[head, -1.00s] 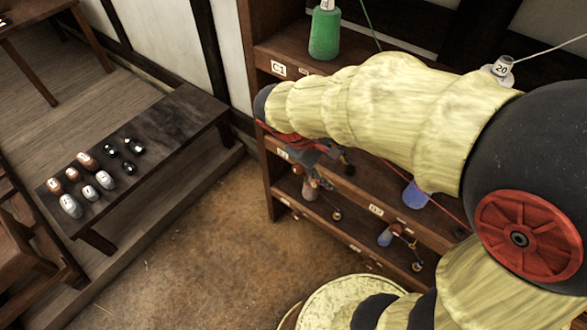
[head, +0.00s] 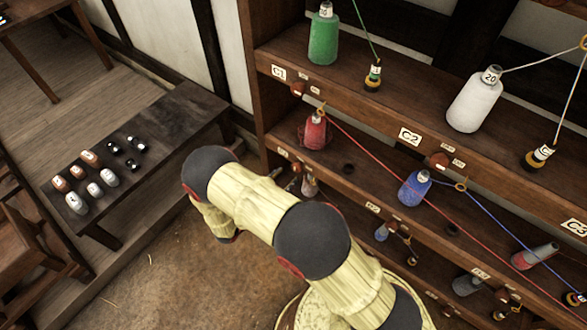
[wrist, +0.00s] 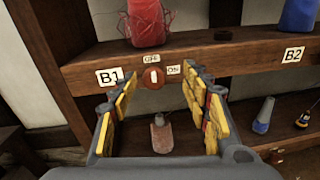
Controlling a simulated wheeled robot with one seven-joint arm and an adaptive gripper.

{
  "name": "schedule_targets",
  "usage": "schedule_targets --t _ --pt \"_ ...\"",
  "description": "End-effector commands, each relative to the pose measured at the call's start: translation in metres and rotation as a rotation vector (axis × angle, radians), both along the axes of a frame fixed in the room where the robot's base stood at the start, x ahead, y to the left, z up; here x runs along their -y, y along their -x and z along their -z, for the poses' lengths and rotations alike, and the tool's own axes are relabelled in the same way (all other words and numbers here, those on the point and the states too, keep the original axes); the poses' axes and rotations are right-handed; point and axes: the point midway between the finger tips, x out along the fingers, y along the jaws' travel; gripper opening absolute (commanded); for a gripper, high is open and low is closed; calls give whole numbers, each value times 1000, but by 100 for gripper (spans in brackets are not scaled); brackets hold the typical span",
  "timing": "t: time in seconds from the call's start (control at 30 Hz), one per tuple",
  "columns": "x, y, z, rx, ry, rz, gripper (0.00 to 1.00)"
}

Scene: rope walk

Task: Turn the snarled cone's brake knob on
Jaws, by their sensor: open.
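The snarled cone (wrist: 148,22) is red, with loose loops of thread around it, and stands on the shelf above the B1 label. It also shows in the head view (head: 315,132), with a red thread running right. Its brake knob (wrist: 153,78) is a round reddish disc with a white upright mark, on the shelf edge right of B1. OFF is above the knob and ON is to its right; the mark points up at OFF. My gripper (wrist: 161,82) is open and empty, its yellow-padded fingers either side of the knob in the picture. Contact cannot be told.
A reddish cone (wrist: 161,133) stands on the lower shelf, between my fingers in the wrist view. A blue cone (head: 414,188) stands right of the red one. A green cone (head: 323,36) and a white cone (head: 474,102) are above. A low bench (head: 150,140) holds several small items.

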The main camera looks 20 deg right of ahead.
Motion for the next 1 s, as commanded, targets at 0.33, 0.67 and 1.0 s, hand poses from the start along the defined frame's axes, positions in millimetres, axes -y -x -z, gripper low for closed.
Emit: schedule_targets --t 0.33,0.67,1.0 --pt "-2 -6 27 -29 64 -92 48" --pt "38 -35 27 -29 63 -89 48" --pt "50 -44 26 -29 62 -91 48"
